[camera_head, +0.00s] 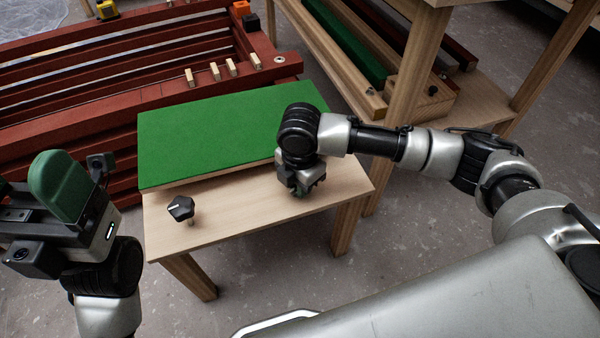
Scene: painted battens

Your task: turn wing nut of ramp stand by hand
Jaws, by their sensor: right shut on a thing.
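The ramp stand is a small pale wooden table (240,222) with a green board (205,130) on its top. A black star-shaped knob (181,207) stands upright on a threaded stud near its front left. My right gripper (301,192) points down at the front right part of the top. It is shut on what looks like the matching wing nut there, which the gripper hides. My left gripper (60,188) is raised at the left edge, apart from the stand. Its dark green finger faces the camera, and its opening cannot be made out.
Dark red slatted battens (60,85) with small wooden pegs lie behind and left of the stand. A wooden bench (425,60) with a lower shelf holding green and red battens stands at the back right. Bare concrete floor (270,275) shows in front of the stand.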

